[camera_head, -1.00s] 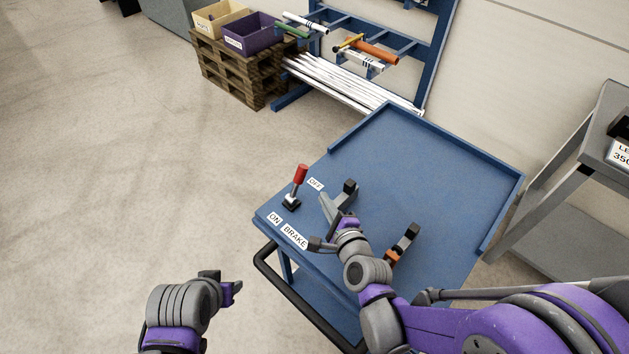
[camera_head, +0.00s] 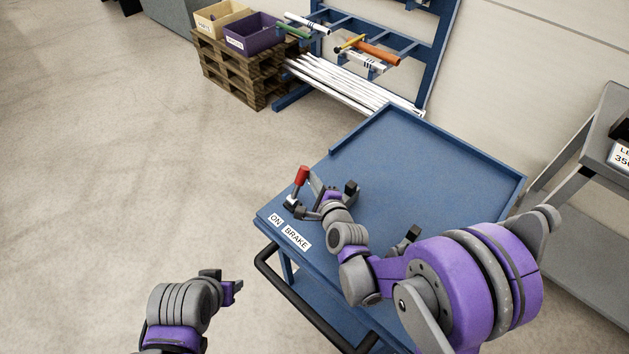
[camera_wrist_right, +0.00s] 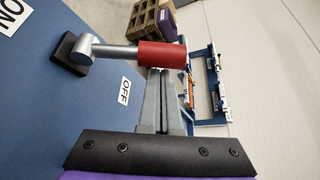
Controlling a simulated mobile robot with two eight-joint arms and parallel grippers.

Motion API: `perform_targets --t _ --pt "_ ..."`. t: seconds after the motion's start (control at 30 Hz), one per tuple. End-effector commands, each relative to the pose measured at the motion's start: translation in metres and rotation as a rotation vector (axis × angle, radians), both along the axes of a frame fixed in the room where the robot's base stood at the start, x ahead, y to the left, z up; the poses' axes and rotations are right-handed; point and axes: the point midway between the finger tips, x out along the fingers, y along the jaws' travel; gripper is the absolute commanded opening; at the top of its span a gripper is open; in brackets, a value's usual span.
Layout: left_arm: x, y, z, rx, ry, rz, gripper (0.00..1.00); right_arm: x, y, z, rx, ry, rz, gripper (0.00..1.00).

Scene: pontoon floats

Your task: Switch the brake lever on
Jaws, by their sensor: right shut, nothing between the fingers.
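The brake lever has a red grip (camera_head: 302,176) on a silver shaft and a dark base (camera_head: 291,203), near the cart's left corner. In the right wrist view its red grip (camera_wrist_right: 162,54) lies just beyond my fingertips. My right gripper (camera_head: 314,178) is shut and empty, right beside the grip on its OFF side; whether they touch I cannot tell. The OFF label (camera_wrist_right: 125,90) shows in the wrist view but is hidden in the head view. The ON label (camera_head: 276,220) lies at the cart's front edge. My left gripper (camera_head: 238,287) hangs over the floor, its opening unclear.
The blue cart top (camera_head: 410,150) has raised edges and is mostly bare. A BRAKE label (camera_head: 297,239) is beside ON. A black handle rail (camera_head: 300,300) runs along the front. A grey shelf cart (camera_head: 590,190) stands right; a pallet (camera_head: 235,75) with bins and a blue rack stand behind.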

Motion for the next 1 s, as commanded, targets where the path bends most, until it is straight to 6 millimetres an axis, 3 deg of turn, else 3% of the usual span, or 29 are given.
perform_targets --t 1.0 --pt "-0.003 0.000 -0.013 0.000 0.006 0.000 0.50 -0.001 0.001 0.005 -0.066 -0.067 0.000 0.00"
